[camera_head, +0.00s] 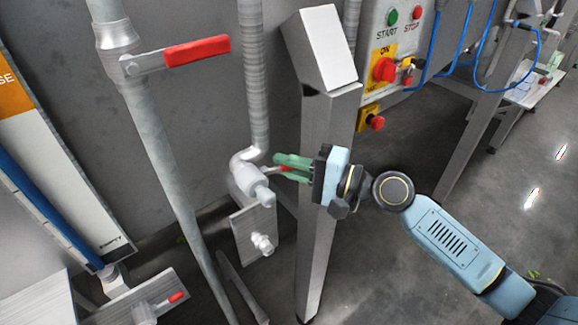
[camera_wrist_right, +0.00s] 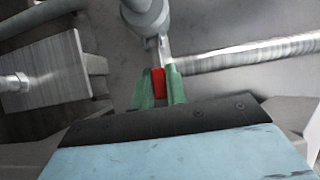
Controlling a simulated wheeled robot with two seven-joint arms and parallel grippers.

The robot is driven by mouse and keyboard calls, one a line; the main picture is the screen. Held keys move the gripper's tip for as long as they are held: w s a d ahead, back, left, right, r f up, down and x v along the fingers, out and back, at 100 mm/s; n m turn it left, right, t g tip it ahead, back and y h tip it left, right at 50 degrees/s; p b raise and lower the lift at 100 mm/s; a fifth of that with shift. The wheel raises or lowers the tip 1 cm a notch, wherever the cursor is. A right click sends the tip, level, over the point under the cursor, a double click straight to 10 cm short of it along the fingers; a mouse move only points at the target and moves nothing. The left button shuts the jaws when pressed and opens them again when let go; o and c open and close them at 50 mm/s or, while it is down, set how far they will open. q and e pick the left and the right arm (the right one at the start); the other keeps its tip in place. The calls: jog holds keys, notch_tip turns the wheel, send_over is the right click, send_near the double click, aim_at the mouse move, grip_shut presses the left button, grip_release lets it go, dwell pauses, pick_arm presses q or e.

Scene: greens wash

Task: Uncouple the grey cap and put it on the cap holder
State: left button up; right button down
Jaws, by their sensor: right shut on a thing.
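A light grey fitting at the lower end of the ribbed hose, where the grey cap (camera_head: 262,193) seems to sit, shows in the centre of the head view. A lever with a red grip (camera_wrist_right: 158,82) comes off the fitting (camera_wrist_right: 146,14). My right gripper (camera_head: 280,167) has green fingers and is shut on the red grip, just right of the fitting. Below it is a metal plate with a short light stub (camera_head: 262,243), probably the cap holder; its stub looks bare. The plate also shows at left in the wrist view (camera_wrist_right: 50,75). My left gripper is not in view.
A steel post (camera_head: 322,130) stands close behind my right gripper, with a control box (camera_head: 392,45) at its upper right. A pipe with a red valve lever (camera_head: 197,51) runs down on the left. Open floor (camera_head: 400,150) lies right of the post.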

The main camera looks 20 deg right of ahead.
jog(key=c, duration=1.4)
grip_release()
jog(key=b+v, duration=0.4)
jog(key=v, duration=0.9)
jog(key=shift+d+b, duration=0.15)
jog(key=shift+b, duration=0.2)
jog(key=shift+s, duration=0.1)
